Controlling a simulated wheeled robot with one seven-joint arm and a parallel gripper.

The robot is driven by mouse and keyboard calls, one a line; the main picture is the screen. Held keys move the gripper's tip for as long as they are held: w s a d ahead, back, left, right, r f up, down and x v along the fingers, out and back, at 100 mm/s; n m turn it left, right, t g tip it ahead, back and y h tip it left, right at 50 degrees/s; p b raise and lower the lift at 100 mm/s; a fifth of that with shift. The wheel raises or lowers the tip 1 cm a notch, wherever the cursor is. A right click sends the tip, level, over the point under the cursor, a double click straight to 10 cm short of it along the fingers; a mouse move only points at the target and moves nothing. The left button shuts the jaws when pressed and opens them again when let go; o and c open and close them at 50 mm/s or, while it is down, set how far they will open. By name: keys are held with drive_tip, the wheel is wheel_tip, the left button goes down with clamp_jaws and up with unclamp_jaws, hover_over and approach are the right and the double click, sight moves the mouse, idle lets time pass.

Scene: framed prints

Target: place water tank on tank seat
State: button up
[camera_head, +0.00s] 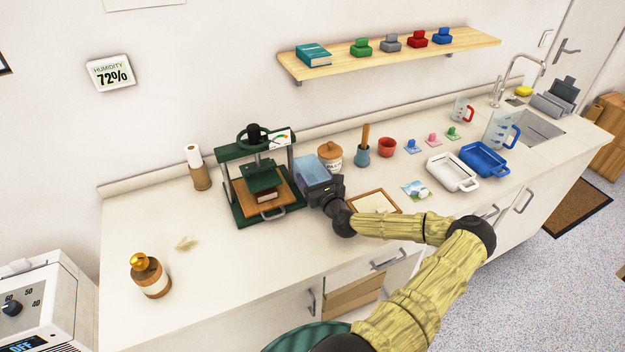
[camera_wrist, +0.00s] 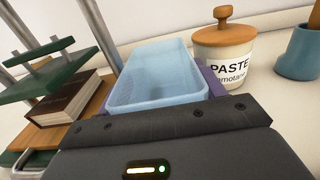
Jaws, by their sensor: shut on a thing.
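The water tank (camera_head: 312,168) is a translucent light-blue open box on the counter between the green press and the paste jar. In the wrist view the tank (camera_wrist: 155,72) fills the middle, upright and just beyond my gripper. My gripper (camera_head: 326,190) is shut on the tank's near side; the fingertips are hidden. In the wrist view the dark front of my gripper (camera_wrist: 165,118) covers the tank's near end. A purple-blue part (camera_wrist: 214,82) shows at the tank's sides. I cannot tell if it is the tank seat or whether the tank rests on it.
The green press (camera_head: 262,180) with a brown book (camera_wrist: 65,98) stands close on the left. The paste jar (camera_wrist: 225,48) is close on the right. A framed board (camera_head: 374,202) lies near my arm. White (camera_head: 452,172) and blue (camera_head: 486,158) trays stand right. The left counter is mostly clear.

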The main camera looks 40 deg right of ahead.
drive_tip(key=shift+s+r, duration=0.1)
drive_tip(key=shift+s+r+b, duration=0.15)
drive_tip(key=shift+r+b, duration=0.05)
drive_tip(key=shift+b, duration=0.2)
wheel_tip(320, 180, up, 6)
drive_tip(key=p+v, duration=0.1)
drive_tip(key=v, duration=1.8)
drive_tip(key=shift+s+r, duration=0.15)
drive_tip(key=shift+s, duration=0.15)
